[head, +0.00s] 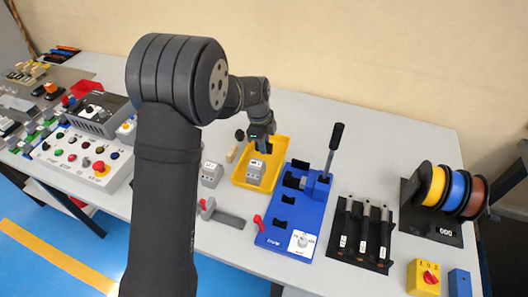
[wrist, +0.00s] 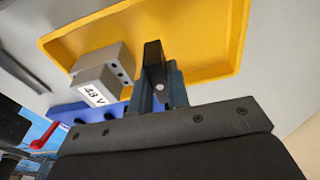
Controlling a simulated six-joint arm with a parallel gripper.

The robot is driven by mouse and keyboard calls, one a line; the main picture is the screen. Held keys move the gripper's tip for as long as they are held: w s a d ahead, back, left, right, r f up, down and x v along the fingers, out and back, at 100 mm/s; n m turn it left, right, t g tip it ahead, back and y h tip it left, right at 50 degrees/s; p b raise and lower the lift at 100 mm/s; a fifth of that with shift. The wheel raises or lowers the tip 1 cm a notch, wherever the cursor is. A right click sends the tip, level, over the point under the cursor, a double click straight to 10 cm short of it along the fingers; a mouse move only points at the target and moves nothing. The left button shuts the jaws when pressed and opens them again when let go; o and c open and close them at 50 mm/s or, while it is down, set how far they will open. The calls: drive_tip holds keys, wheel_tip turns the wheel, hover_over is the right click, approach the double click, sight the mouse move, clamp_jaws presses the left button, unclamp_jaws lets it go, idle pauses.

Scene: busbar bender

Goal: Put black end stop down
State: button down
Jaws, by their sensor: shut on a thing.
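My gripper (head: 262,143) is over the yellow tray (head: 275,165) in the head view. In the wrist view my gripper (wrist: 160,85) is shut on the black end stop (wrist: 153,62), a small dark block that sticks up past the fingertips. The yellow tray (wrist: 205,35) fills the background behind it. A grey module (wrist: 103,72) with a "48 V" label sits in the tray beside the held end stop. I cannot tell whether the end stop touches the tray floor.
Right of the tray stands the blue bender (head: 283,215) with an upright black lever (head: 333,150). Another grey module (head: 211,175) and a grey clamp with a red handle (head: 225,216) are to the left. A black tool mat (head: 360,250) and wire spools (head: 452,190) lie further right.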

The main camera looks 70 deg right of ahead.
drive_tip(key=shift+f, duration=1.95)
drive_tip(key=shift+f, duration=0.15)
drive_tip(key=c, duration=1.4)
unclamp_jaws()
drive_tip(key=r, duration=0.4)
drive_tip(key=w+r, duration=0.1)
drive_tip(key=r, duration=0.7)
drive_tip(key=shift+w+r, duration=0.15)
drive_tip(key=shift+w, duration=0.05)
